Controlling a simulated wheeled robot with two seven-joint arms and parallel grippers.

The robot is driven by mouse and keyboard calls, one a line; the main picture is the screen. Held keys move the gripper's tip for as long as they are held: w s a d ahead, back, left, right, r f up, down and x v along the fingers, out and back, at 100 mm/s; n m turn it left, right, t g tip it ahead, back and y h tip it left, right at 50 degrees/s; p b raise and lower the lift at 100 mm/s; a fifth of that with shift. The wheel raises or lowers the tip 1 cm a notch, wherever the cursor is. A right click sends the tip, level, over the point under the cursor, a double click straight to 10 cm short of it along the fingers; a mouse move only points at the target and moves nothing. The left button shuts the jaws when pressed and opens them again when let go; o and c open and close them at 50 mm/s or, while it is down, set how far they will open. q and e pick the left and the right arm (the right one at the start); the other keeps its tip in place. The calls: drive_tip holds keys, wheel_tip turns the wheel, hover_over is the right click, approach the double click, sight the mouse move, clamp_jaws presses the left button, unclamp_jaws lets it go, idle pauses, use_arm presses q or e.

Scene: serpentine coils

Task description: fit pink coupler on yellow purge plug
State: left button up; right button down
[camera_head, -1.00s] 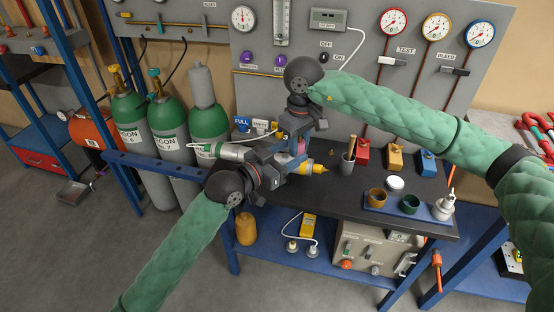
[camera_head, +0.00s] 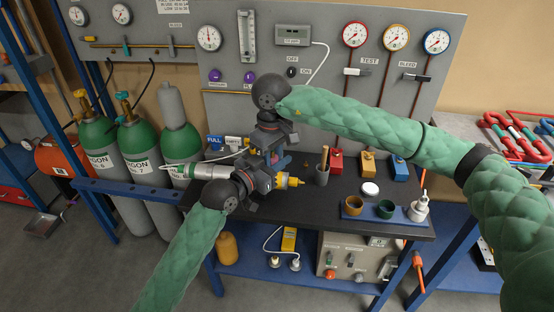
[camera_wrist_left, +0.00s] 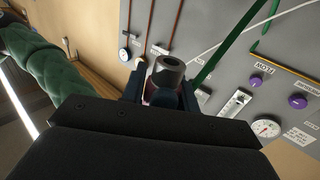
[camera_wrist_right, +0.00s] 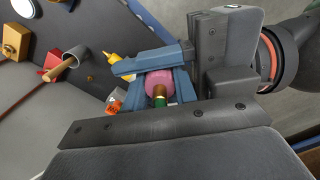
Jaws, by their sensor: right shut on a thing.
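The pink coupler (camera_wrist_right: 158,84) lies between the blue fingers of my right gripper (camera_wrist_right: 152,76), which is shut on it. A brass and green end points towards that wrist camera. In the left wrist view, a pink part with a dark round end (camera_wrist_left: 168,68) shows between spread blue fingers of my left gripper (camera_wrist_left: 162,95). In the head view, both grippers are close together, the right (camera_head: 272,152) above and the left (camera_head: 268,178) below, largely hiding the coupler. The yellow purge plug (camera_head: 290,181) shows just right of the left gripper; its mounting is hidden. It also appears in the right wrist view (camera_wrist_right: 115,57).
A grey cup (camera_head: 322,175) with a wooden handle stands right of the grippers. A blue tray (camera_head: 402,219) with cups and a white bottle (camera_head: 420,210) is farther right. A white and green cylinder (camera_head: 200,172) lies at left. The gauge panel (camera_head: 310,75) rises behind.

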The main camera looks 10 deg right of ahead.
use_arm(q)
drive_tip(key=shift+s, duration=0.1)
drive_tip(key=c, duration=0.3)
drive_tip(key=shift+d, duration=0.1)
drive_tip(key=shift+c, duration=0.3)
use_arm(e)
drive_tip(key=c, duration=1)
unclamp_jaws()
drive_tip(key=shift+w, duration=0.1)
drive_tip(key=shift+c, duration=0.2)
drive_tip(key=shift+r, duration=0.15)
